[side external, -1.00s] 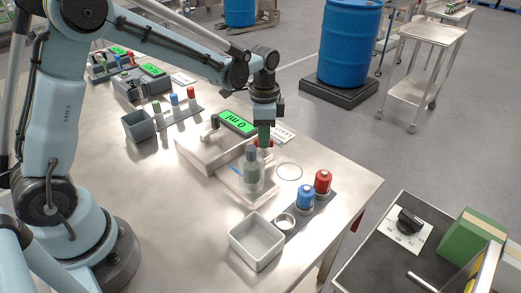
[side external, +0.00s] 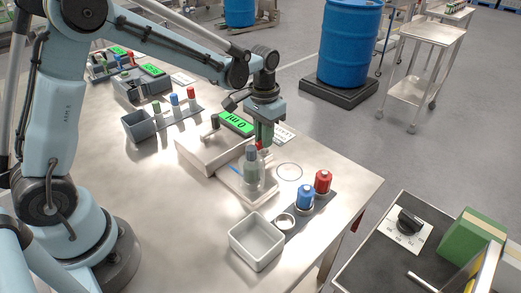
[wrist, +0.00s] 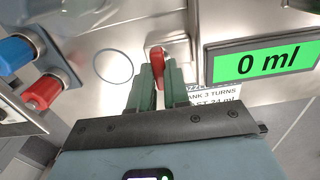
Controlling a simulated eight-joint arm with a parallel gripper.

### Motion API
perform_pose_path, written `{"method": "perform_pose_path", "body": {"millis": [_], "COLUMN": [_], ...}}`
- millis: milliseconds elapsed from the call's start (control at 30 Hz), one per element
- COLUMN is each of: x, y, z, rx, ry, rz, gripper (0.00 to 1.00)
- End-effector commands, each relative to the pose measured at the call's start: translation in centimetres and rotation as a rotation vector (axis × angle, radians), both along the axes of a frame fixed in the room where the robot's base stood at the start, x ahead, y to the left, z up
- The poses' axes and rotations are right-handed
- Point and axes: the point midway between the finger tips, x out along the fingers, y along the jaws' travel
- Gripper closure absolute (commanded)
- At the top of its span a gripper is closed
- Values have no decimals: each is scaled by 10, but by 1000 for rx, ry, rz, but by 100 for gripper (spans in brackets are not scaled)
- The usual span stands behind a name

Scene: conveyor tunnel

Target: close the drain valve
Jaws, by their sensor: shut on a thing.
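The drain valve has a small red handle (wrist: 157,58), which also shows in the side view (side external: 259,145) beside the fingertips. My gripper (wrist: 160,75) points down with its green fingers shut on the red handle; the side view shows it from above the fixture (side external: 263,142). The fingers hide part of the handle and the valve body. In the wrist view the handle runs up and away from between the fingertips. A green display (wrist: 262,64) reads 0 ml and also shows in the side view (side external: 237,124).
A clear vessel with a grey-green bottle shape (side external: 251,170) stands just in front of my gripper. Blue (side external: 305,196) and red-capped (side external: 323,181) bottles stand in a rack at right. An open grey bin (side external: 257,243) is nearer. A marked circle (side external: 289,171) lies on bare table.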

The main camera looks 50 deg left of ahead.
Motion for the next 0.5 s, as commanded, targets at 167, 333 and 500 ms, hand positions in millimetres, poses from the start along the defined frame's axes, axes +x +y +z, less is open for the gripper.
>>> {"method": "perform_pose_path", "body": {"millis": [167,333,500], "x": [0,0,0], "y": [0,0,0], "z": [1,1,1], "rx": [1,1,0], "ry": [2,2,2], "rz": [32,40,40], "gripper": [100,100,100]}}
